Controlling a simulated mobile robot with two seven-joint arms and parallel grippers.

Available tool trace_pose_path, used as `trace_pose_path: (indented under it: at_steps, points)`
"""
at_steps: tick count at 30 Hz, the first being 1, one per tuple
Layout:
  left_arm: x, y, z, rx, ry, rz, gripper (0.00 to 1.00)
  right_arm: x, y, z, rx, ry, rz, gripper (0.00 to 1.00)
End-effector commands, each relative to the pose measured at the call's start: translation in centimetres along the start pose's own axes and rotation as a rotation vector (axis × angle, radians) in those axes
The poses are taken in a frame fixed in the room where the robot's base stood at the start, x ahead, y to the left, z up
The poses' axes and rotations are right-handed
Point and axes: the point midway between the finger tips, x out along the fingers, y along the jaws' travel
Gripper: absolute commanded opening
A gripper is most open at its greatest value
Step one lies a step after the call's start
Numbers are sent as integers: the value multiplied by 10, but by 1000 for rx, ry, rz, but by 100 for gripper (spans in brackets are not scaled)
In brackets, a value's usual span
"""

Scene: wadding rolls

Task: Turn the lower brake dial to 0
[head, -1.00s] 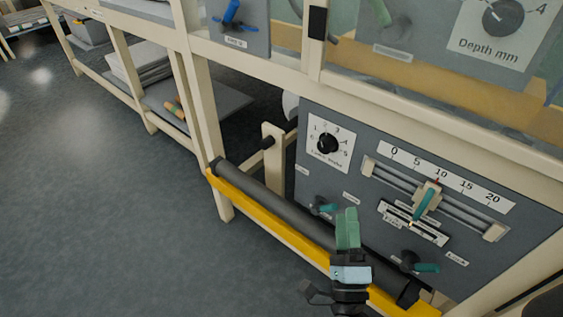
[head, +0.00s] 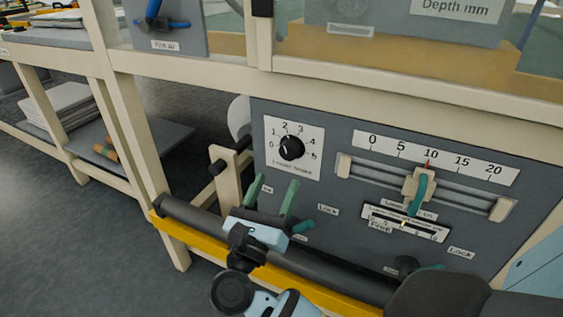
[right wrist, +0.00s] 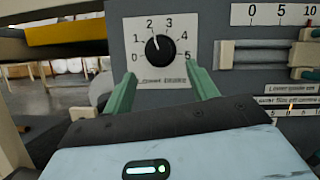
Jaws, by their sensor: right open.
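The lower brake dial (head: 291,148) is a black round knob on a white square plate numbered 0 to 5, on the grey panel. It also shows in the right wrist view (right wrist: 159,49), where its white mark points up and slightly left, close to 2. My right gripper (head: 273,191) is open and empty, with green fingers spread, below and in front of the dial. In the right wrist view the fingertips (right wrist: 163,76) stand left and right below the knob, apart from it. My left gripper is not in view.
A dark roller (head: 190,214) and a yellow rail (head: 195,243) run along the panel's front, beneath my right gripper. A slider (head: 418,188) with a teal lever sits under a 0–20 scale, right of the dial. A cream post (head: 228,180) stands left of the panel.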

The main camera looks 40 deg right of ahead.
Motion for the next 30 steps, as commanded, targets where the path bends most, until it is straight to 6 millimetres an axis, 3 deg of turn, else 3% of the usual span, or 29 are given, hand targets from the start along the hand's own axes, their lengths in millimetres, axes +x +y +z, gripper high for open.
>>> trace_pose_path:
  at_steps: [12, 25, 30]
  points:
    - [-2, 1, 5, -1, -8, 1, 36, 58, 0, 1, -1, -4, -2, 58]
    - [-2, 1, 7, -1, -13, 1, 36, 68, 0, 0, -2, -2, 0, 58]
    - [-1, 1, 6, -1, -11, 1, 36, 68, 0, 0, -2, -2, 0, 36]
